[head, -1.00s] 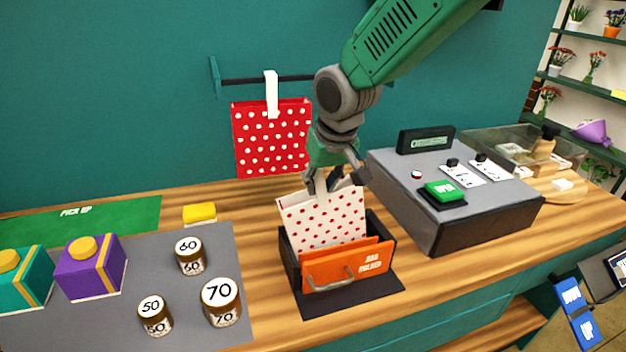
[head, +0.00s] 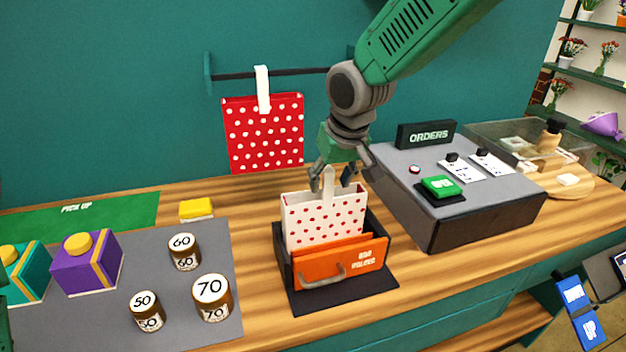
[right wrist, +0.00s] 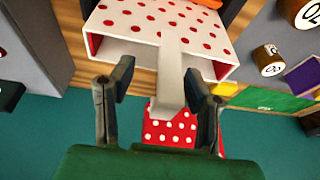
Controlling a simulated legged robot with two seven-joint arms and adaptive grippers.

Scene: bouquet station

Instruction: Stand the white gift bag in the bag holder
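The white gift bag (head: 325,213) with red dots stands upright in the bag holder (head: 340,264), behind its orange front panel. That panel hides the bag's lower part. The bag's white strap handle (head: 328,178) rises from its top. My right gripper (head: 332,181) is just above the bag, its fingers spread on either side of the strap. In the right wrist view, my right gripper (right wrist: 158,70) shows gaps between both fingers and the strap (right wrist: 170,85), and the bag's open top (right wrist: 150,45) lies beyond. My left gripper is out of view.
A red dotted bag (head: 264,135) hangs on a wall rail behind. The grey orders console (head: 460,205) stands close to the right of the holder. Jars (head: 212,298), a purple box (head: 87,264) and a yellow block (head: 197,209) are at left. Bare counter separates them from the holder.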

